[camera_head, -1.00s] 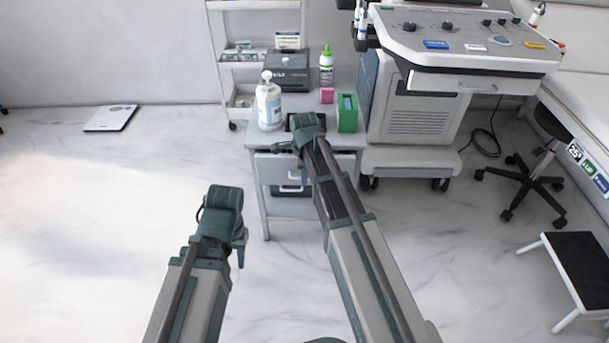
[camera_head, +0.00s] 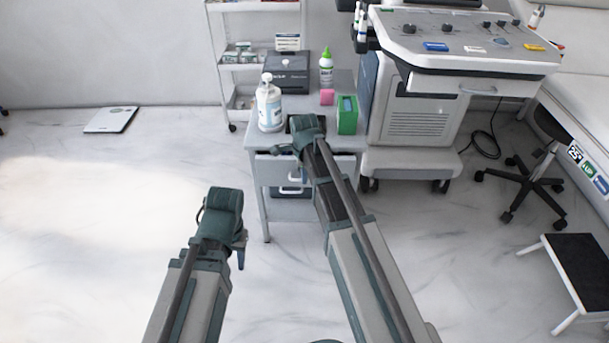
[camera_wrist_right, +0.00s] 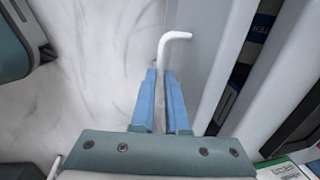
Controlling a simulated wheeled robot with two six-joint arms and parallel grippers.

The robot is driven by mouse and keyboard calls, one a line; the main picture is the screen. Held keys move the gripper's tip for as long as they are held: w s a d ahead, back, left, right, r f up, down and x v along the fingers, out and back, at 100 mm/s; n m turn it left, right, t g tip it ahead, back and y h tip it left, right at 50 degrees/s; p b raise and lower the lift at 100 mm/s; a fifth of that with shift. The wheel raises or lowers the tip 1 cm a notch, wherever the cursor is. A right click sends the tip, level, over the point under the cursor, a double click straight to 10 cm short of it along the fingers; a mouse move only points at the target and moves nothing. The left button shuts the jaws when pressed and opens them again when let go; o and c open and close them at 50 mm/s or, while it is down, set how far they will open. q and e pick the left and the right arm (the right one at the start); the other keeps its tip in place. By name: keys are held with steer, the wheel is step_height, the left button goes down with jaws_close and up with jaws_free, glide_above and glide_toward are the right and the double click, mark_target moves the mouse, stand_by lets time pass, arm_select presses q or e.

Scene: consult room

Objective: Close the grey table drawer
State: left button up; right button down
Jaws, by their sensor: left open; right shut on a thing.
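The grey table (camera_head: 342,87) stands at the middle of the head view, with its drawer (camera_head: 270,172) at the front, partly behind my right arm. In the right wrist view the drawer (camera_wrist_right: 205,60) looks open, with items visible inside. My right gripper (camera_wrist_right: 166,75) is shut on the white drawer handle (camera_wrist_right: 172,37), whose bent end sticks out past the blue fingers. In the head view my right gripper (camera_head: 284,150) is at the drawer front, its fingertips hard to make out. My left gripper (camera_head: 241,257) is open and empty, low and left of the table.
A medical cart (camera_head: 420,110) stands close at the right.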

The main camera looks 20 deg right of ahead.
stand_by(0.7)
steer(key=w, duration=0.2)
steer(key=w+d, duration=0.1)
steer(key=w, duration=0.1)
steer(key=shift+w+d, duration=0.2)
steer(key=shift+w, duration=0.1)
steer(key=c, duration=0.9)
jaws_free()
steer(key=shift+r, duration=0.15)
steer(key=r+p, duration=0.4)
steer(key=s+r+p, duration=0.1)
steer(key=r+p, duration=0.4)
steer(key=s+r+p, duration=0.1)
steer(key=r+p, duration=0.3)
steer(key=shift+s+a+r+p, duration=0.2)
steer(key=shift+s+a+p, duration=0.1)
steer(key=shift+a, duration=0.1)
